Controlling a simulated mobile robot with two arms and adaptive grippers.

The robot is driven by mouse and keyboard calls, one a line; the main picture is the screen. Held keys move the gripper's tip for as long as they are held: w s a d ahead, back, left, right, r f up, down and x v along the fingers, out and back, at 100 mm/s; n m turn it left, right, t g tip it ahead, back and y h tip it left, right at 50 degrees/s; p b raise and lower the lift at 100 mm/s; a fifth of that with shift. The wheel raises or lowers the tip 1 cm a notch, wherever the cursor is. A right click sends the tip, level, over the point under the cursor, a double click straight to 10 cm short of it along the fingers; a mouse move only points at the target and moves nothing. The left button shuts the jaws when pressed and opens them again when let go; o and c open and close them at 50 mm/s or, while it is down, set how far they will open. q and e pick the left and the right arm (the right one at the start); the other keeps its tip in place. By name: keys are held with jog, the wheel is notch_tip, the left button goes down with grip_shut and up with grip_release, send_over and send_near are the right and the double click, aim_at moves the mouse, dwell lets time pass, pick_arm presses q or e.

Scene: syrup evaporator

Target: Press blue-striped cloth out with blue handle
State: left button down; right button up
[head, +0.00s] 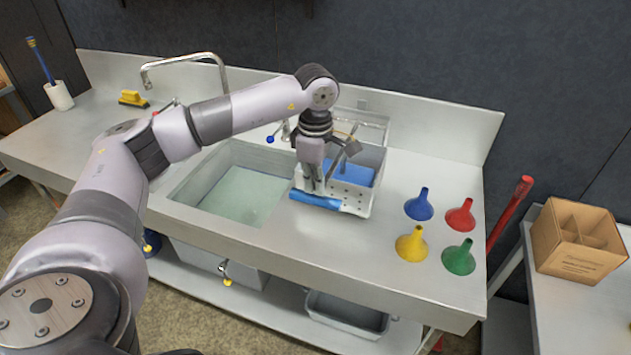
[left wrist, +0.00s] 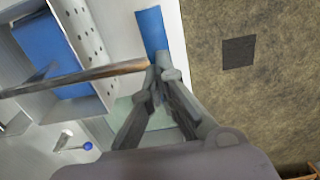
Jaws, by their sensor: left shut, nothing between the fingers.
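My left gripper (head: 313,188) is shut and empty, pointing down at the front of a white perforated box (head: 356,200) beside the sink. A blue bar (head: 316,200) lies along the box's front edge, just under the fingertips; I cannot tell if they touch it. In the left wrist view the fingers (left wrist: 162,68) cross in front of the blue bar (left wrist: 151,28). A flat blue piece (head: 352,172) lies inside the box; no stripes are clear on it. A grey rod with a brown end (left wrist: 120,69) runs to the fingertips. The cloth is not clearly identifiable.
The sink (head: 235,195) is left of the box, with a faucet (head: 185,60) behind. Blue (head: 419,204), red (head: 460,215), yellow (head: 411,244) and green (head: 459,257) funnels stand to the right. A cardboard box (head: 577,240) sits on the right table.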

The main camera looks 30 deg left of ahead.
aim_at(315, 197)
pick_arm(q)
jog(key=shift+s+f+b, duration=0.1)
jog(key=shift+f+b, duration=1.15)
jog(key=shift+f, duration=0.45)
jog(key=shift+s+d+f+b, duration=0.1)
jog(key=shift+s+f+b, duration=0.05)
jog(key=shift+f+b, duration=0.45)
dwell(1.7)
dwell(0.6)
jog(key=r+p, duration=0.2)
jog(key=r, duration=0.2)
jog(key=r+p, duration=0.3)
jog(key=r, duration=0.1)
jog(key=shift+w+r, duration=0.2)
jog(key=shift+r, duration=0.05)
